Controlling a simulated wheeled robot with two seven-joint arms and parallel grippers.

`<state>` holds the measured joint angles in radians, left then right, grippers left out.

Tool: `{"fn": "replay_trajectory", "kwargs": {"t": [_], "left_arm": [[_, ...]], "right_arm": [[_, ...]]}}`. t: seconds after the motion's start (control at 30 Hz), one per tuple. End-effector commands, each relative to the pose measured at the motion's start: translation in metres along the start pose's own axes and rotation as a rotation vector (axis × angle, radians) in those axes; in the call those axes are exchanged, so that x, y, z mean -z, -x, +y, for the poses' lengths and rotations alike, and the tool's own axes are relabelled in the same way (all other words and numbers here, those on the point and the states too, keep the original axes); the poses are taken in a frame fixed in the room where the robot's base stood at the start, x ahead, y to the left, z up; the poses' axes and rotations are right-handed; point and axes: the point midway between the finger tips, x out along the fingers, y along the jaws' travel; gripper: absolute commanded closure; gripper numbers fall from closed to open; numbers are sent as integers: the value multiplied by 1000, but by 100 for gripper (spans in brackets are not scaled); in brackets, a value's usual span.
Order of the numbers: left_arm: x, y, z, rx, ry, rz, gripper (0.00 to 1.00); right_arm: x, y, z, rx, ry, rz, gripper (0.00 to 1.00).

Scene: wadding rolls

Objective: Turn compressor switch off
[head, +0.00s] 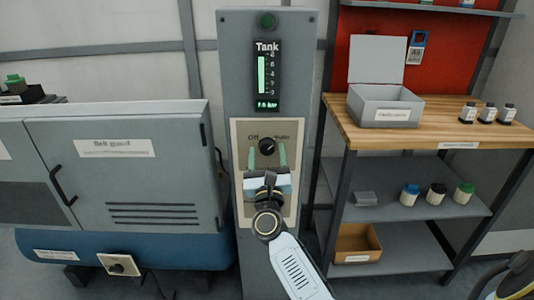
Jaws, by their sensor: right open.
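The compressor switch is a round black knob (266,144) on a beige plate (240,131) on the grey column. "Off" is printed to its upper left and a partly legible word to its upper right. A small light mark on the knob seems to point toward the upper right. My right gripper (267,153) is in front of the plate, open, with one greenish finger on each side of the knob. I cannot tell whether the fingers touch it. The gripper body hides the lower plate.
The belt guard cabinet (120,175) stands left over a blue tank (180,256). A wooden-topped bench (440,135) with a grey open box (385,108) stands close on the right.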

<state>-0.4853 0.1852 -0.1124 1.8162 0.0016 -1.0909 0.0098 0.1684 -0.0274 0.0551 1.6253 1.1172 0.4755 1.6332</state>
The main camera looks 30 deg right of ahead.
Motion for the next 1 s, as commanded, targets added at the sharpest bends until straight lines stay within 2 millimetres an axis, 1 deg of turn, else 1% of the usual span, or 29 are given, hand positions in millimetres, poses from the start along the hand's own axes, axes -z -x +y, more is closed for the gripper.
{"fn": "replay_trajectory", "kwargs": {"t": [0.13,0.37,0.47,0.7,0.73,1.0], "left_arm": [[0,0,0,0,0,0,64],[0,0,0,0,-1,-2,64],[0,1,0,-1,-1,-2,64],[0,1,0,-1,-1,-1,64],[0,1,0,-1,0,-1,64],[1,1,0,0,0,7,64]], "right_arm": [[0,-6,0,-1,1,0,41],[0,-6,0,-1,1,0,41],[0,-6,0,-1,1,0,53],[0,-6,0,-1,1,0,84],[0,-6,0,-1,1,0,86],[0,-6,0,-14,35,-1,86]]}}
